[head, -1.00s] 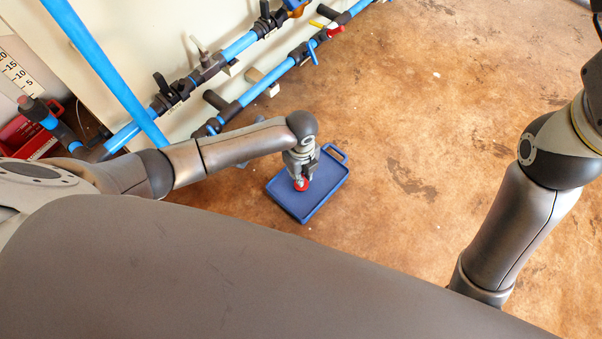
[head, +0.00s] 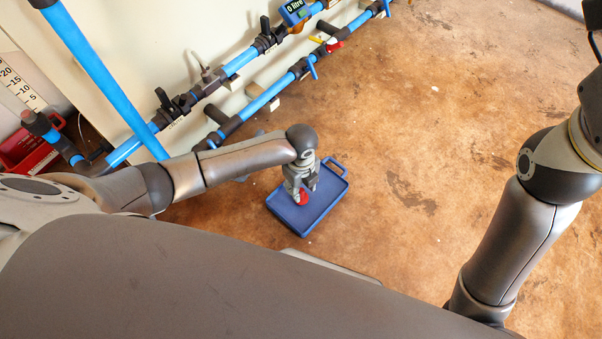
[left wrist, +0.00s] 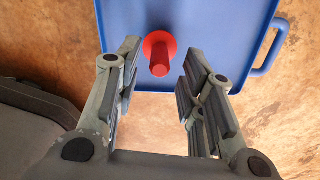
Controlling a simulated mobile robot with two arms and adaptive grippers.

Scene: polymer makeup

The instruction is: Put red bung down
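The red bung (head: 303,198) is on the blue tray (head: 322,205) on the floor, below my left gripper (head: 302,190). In the left wrist view the bung (left wrist: 160,56) shows a round flange and a narrower plug, on the tray's (left wrist: 225,35) flat surface. My left gripper (left wrist: 162,62) is open, with one finger on each side of the bung and a visible gap to both. The bung looks free of the fingers. My right gripper is out of view; only the right arm shows, at the right.
Blue pipes (head: 245,57) with dark valves run along the pale panel at the upper left. A red box (head: 30,150) lies at the far left. The tray has a handle (head: 333,165) at its far side. The brown floor (head: 410,170) right of the tray is clear.

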